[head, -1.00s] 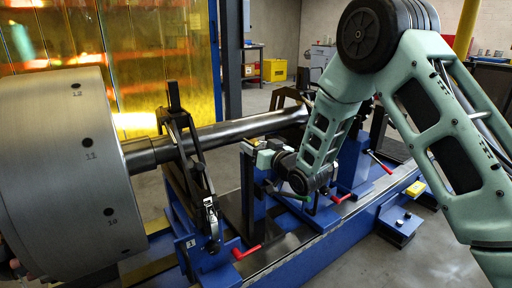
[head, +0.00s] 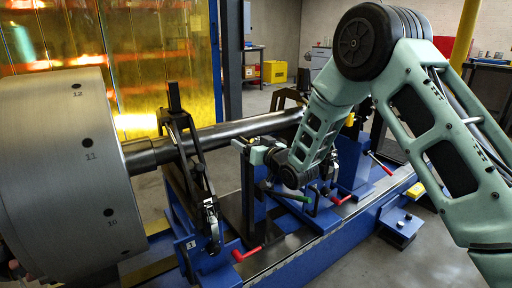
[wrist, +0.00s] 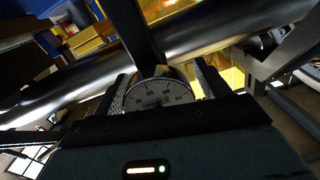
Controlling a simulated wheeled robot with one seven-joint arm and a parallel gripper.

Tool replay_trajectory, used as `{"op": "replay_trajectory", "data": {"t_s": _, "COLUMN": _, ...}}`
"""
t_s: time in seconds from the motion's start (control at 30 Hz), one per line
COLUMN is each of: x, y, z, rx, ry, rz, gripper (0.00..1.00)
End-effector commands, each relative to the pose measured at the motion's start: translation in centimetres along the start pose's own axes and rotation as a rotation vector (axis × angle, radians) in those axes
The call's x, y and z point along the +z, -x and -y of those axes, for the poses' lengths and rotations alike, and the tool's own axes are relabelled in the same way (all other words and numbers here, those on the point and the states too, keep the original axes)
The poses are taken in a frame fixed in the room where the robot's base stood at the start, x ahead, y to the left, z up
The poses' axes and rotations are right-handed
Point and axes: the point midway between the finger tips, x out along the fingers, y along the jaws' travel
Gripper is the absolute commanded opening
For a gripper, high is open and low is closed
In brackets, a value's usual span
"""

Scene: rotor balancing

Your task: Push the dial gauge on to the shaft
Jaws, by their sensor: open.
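The steel shaft (head: 225,132) runs from the large grey rotor disc (head: 55,165) to the back right. A dark upright bar (wrist: 134,28) rises behind the gauge, in front of the shaft. In the head view my gripper (head: 250,150) is at the near side of the shaft, and the gauge cannot be made out. My gripper is open. Whether the gauge touches the shaft cannot be told.
A black roller support (head: 190,165) holds the shaft near the disc. Red handles (head: 246,254) stick out along the blue machine bed (head: 290,255). A yellow-lit screen (head: 165,60) stands behind. My arm fills the right side of the head view.

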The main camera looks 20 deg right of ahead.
Motion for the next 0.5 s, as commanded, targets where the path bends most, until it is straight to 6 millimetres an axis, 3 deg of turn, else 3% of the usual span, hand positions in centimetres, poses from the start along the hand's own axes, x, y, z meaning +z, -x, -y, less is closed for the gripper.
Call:
{"op": "replay_trajectory", "data": {"t_s": 0.17, "x": 0.0, "y": 1.8, "z": 0.0, "rx": 0.001, "ry": -0.001, "rz": 0.003, "gripper": 0.75}}
{"op": "replay_trajectory", "data": {"t_s": 0.5, "x": -0.1, "y": 9.6, "z": -0.1, "rx": 0.002, "ry": -0.002, "rz": 0.004, "gripper": 0.75}}
